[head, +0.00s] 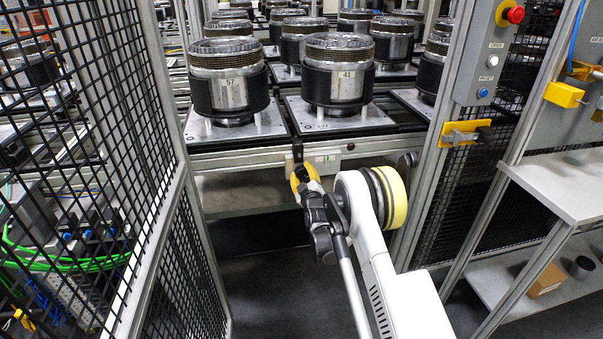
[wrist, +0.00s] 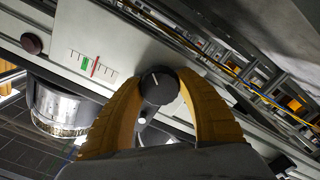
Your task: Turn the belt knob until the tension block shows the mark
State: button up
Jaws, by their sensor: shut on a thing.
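The belt knob (wrist: 158,88) is round and black with a white line on its face, seen in the wrist view. The yellow fingers of my gripper (wrist: 160,86) stand on both sides of it and are shut on it. The tension block (wrist: 94,64) is a white scale with black ticks, left of the knob. It shows a green band and a red line; the red line stands just right of the green. In the head view my gripper (head: 303,177) is at the pale front panel of the conveyor (head: 328,161), and the knob is hidden there.
Pallets (head: 345,117) with metal clutch drums (head: 338,88) stand on the conveyor above my gripper. A mesh fence (head: 80,120) is at the left. A post with a red stop button (head: 515,14) and a shelf (head: 560,180) are at the right.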

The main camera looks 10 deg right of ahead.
jog(key=shift+m, duration=0.4)
jog(key=m, duration=0.6)
jog(key=shift+m, duration=0.3)
jog(key=m, duration=0.6)
jog(key=shift+d, duration=0.1)
jog(key=shift+m, duration=0.3)
jog(key=o, duration=1.2)
